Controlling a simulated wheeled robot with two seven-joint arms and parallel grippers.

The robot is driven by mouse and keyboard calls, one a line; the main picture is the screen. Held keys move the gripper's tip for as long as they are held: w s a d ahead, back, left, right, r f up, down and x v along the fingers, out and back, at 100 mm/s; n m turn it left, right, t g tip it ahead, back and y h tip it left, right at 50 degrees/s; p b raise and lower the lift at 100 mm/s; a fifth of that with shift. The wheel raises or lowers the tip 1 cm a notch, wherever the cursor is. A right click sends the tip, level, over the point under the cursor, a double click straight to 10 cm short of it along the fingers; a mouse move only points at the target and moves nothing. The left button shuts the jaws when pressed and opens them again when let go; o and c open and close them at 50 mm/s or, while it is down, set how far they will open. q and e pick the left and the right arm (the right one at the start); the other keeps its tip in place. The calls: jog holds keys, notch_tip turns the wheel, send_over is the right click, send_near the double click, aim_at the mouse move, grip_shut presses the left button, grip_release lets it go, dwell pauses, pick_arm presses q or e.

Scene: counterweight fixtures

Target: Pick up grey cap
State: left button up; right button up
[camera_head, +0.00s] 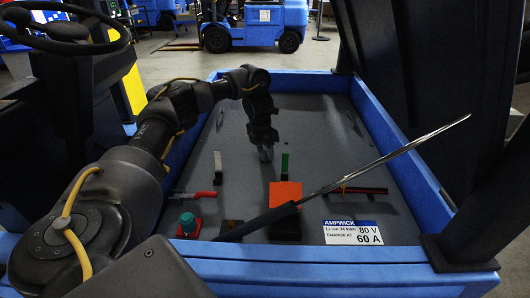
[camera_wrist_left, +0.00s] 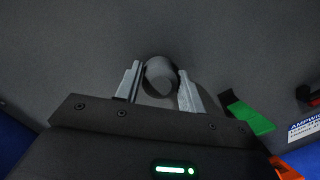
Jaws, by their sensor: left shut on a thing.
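The grey cap (camera_wrist_left: 160,74) is a small round grey piece. In the left wrist view it sits between the two metal fingers of my left gripper (camera_wrist_left: 158,88), which is shut on it. In the head view my left gripper (camera_head: 265,153) points down over the grey floor of the blue-walled bay, beyond the orange block. The cap is hard to tell from the fingers there. I cannot tell whether it touches the floor. My right gripper is not in view.
A green strip (camera_head: 285,164) stands right of the gripper, and a pale strip (camera_head: 218,162) left. Nearer are an orange block (camera_head: 284,190), a red box with a teal knob (camera_head: 188,224) and a label (camera_head: 352,232). A long metal strut (camera_head: 390,156) crosses the bay diagonally.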

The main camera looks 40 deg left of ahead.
pick_arm(q)
notch_tip(320, 180, up, 3)
jog(key=shift+w+r+p, duration=0.1)
jog(key=shift+p, duration=0.3)
jog(key=s+d+r+p, duration=0.2)
jog(key=s+d+r, duration=0.7)
jog(key=s, duration=0.1)
jog(key=shift+s+d+r+p, duration=0.2)
jog(key=shift+d+p, duration=0.1)
jog(key=shift+p, duration=0.05)
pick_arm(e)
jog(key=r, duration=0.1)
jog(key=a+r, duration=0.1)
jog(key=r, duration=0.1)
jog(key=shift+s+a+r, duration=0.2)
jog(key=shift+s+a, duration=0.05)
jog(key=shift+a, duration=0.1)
pick_arm(q)
notch_tip(320, 180, down, 2)
jog(key=shift+b, duration=0.45)
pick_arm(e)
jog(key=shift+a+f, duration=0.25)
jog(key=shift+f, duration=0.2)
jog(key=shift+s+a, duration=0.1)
